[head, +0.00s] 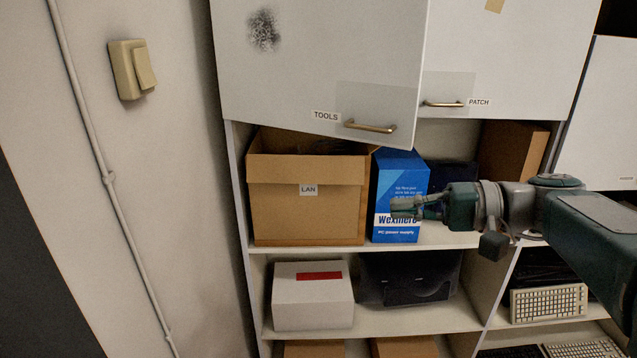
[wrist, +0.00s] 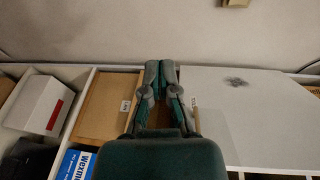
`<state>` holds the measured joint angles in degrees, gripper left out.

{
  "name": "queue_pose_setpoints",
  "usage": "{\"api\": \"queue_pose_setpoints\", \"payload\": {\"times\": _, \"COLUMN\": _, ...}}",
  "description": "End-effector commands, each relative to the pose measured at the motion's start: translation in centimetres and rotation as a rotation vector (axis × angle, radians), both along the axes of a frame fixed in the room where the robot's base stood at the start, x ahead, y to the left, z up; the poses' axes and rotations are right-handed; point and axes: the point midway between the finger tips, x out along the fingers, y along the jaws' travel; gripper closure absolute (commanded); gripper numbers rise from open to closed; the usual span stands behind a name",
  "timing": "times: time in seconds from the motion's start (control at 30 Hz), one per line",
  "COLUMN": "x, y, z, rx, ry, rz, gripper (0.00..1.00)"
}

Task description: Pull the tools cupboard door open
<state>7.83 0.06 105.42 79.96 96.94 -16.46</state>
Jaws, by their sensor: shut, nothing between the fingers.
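The tools cupboard door (head: 320,60) is a white panel labelled TOOLS at the upper left of the shelving. It stands slightly ajar, its right edge nearer to me than the neighbouring door. Its brass handle (head: 370,127) is near the lower right corner. In the wrist view the white door (wrist: 245,120) lies right of my fingers, with the handle (wrist: 196,119) beside them. My gripper (head: 398,207) is shut and empty, below the handle in the head view and in front of the blue box. Its fingers also show in the wrist view (wrist: 166,72). I see no contact with the handle.
A cardboard LAN box (head: 305,210) and a blue box (head: 400,180) stand on the shelf below the door. The white PATCH door (head: 500,60) is closed at right. A wall with a switch (head: 132,70) is at left. A white box (head: 312,300) sits lower.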

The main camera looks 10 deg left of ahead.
Motion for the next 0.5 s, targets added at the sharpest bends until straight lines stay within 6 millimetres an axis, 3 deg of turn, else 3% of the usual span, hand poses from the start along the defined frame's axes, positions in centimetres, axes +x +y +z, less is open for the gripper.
{"api": "queue_pose_setpoints", "payload": {"times": 0.1, "x": 1.1, "y": -1.7, "z": 1.4, "rx": 0.104, "ry": -0.005, "rz": -0.080, "gripper": 1.00}}
{"api": "queue_pose_setpoints", "payload": {"times": 0.23, "x": 1.4, "y": -1.9, "z": 1.9, "rx": 0.138, "ry": -0.008, "rz": -0.102, "gripper": 1.00}}
{"api": "queue_pose_setpoints", "payload": {"times": 0.5, "x": 1.6, "y": 2.2, "z": 1.9, "rx": 0.136, "ry": -0.007, "rz": -0.095, "gripper": 1.00}}
